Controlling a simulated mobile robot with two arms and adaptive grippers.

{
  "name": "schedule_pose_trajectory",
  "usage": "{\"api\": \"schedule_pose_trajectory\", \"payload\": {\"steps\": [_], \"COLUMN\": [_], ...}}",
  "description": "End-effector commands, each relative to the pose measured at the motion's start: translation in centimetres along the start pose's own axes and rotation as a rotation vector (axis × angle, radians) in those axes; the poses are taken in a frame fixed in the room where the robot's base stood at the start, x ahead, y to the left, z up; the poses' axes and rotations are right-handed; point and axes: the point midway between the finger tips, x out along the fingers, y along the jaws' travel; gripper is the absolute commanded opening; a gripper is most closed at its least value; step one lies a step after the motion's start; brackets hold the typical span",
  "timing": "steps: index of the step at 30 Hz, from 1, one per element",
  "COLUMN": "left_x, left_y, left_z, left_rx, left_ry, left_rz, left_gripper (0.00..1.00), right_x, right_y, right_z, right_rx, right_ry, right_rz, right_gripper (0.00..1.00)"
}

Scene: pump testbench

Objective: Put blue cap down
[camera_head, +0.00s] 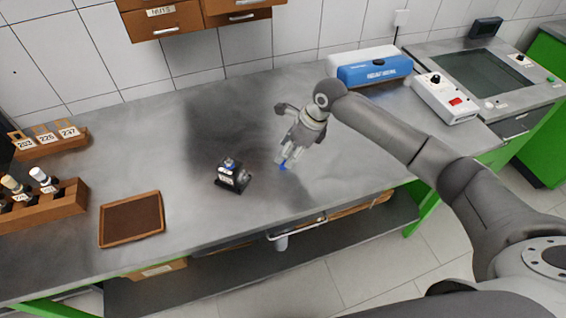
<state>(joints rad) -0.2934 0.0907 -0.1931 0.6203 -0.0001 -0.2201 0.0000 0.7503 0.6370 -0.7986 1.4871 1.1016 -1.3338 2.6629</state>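The blue cap (283,168) shows as a small blue spot at the fingertips of my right gripper (287,162). The gripper points down and appears shut on the cap, just above or at the grey metal worktop (330,190); the exact gap to the surface cannot be told. A small black pump (232,178) with a white label and a bit of blue on top stands to the left of the gripper, apart from it. My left gripper is not in view.
A brown tray (131,219) lies at the left front. Wooden racks with bottles (40,205) and labelled slots (48,143) stand at the far left. A blue-and-white box (375,71) and a control panel (443,98) are at the back right. The worktop around the gripper is clear.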

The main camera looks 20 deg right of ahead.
Motion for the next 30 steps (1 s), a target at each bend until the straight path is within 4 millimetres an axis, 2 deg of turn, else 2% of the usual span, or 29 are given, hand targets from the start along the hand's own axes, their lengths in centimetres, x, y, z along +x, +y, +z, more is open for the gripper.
{"api": "schedule_pose_trajectory", "payload": {"steps": [4,9,13,22,23,30], "left_x": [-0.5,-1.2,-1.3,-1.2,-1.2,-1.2], "left_y": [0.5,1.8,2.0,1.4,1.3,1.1], "left_z": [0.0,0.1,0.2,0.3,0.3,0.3], "left_rx": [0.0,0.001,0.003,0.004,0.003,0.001], "left_ry": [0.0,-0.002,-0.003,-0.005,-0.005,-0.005], "left_rz": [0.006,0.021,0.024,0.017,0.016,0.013], "left_gripper": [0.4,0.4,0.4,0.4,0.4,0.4], "right_x": [1.1,3.2,4.7,5.3,5.3,5.3], "right_y": [-0.1,-0.4,-0.3,-0.4,-0.4,-0.4], "right_z": [-0.2,-0.4,-0.4,-0.5,-0.5,-0.5], "right_rx": [0.002,0.001,0.0,-0.002,-0.002,-0.001], "right_ry": [0.003,0.003,0.002,0.001,0.002,0.002], "right_rz": [0.001,0.002,0.001,-0.001,-0.001,0.0], "right_gripper": [0.47,0.47,0.47,0.47,0.46,0.15]}}
